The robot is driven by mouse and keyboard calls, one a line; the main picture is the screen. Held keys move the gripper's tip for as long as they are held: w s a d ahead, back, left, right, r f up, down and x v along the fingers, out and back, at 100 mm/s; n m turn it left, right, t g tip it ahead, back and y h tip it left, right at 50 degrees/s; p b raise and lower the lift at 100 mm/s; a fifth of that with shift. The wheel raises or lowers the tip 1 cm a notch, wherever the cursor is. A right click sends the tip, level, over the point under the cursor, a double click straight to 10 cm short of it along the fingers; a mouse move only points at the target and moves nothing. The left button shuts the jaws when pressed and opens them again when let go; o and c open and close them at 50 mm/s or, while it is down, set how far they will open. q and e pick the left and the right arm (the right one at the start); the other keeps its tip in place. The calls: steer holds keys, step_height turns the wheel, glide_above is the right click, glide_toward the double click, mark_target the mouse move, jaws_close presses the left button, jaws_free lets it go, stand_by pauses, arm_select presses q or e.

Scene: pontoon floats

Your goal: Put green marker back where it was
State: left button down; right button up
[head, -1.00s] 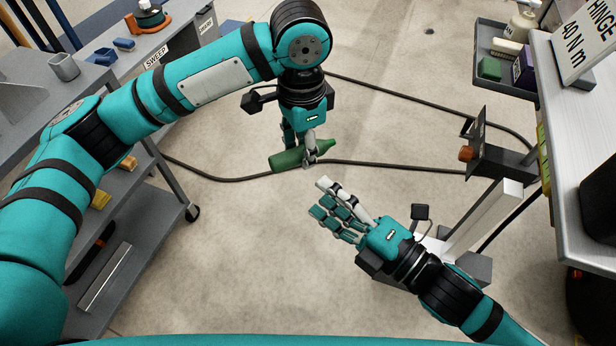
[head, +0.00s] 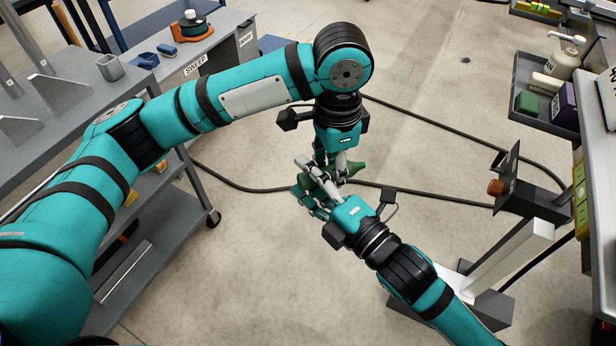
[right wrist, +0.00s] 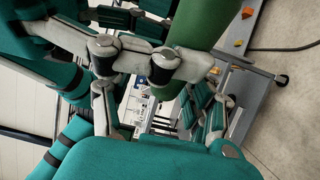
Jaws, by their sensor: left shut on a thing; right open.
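The green marker (head: 355,170) is a bottle-shaped green piece with a narrow tip, held above the floor in the middle of the head view. My left gripper (head: 335,166) is shut on it from above, and the tip sticks out to the right. My right gripper (head: 312,184) is open, with its fingers at the thick left end of the marker and partly hiding it. In the right wrist view the marker's smooth green body (right wrist: 198,24) shows large and close at the top, by the grey finger links. I cannot tell whether the right fingers touch it.
A grey cart (head: 185,75) with a SWEEP label stands at the left. At the right are a grey tray (head: 517,90) with a green block, purple box and pump bottle, and a stand with an orange knob (head: 496,187).

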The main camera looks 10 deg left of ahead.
steer(key=shift+r, duration=0.1)
jaws_close()
arm_select(q)
steer(key=c, duration=1.3)
jaws_free()
steer(key=shift+c, duration=0.2)
steer(key=o, duration=0.4)
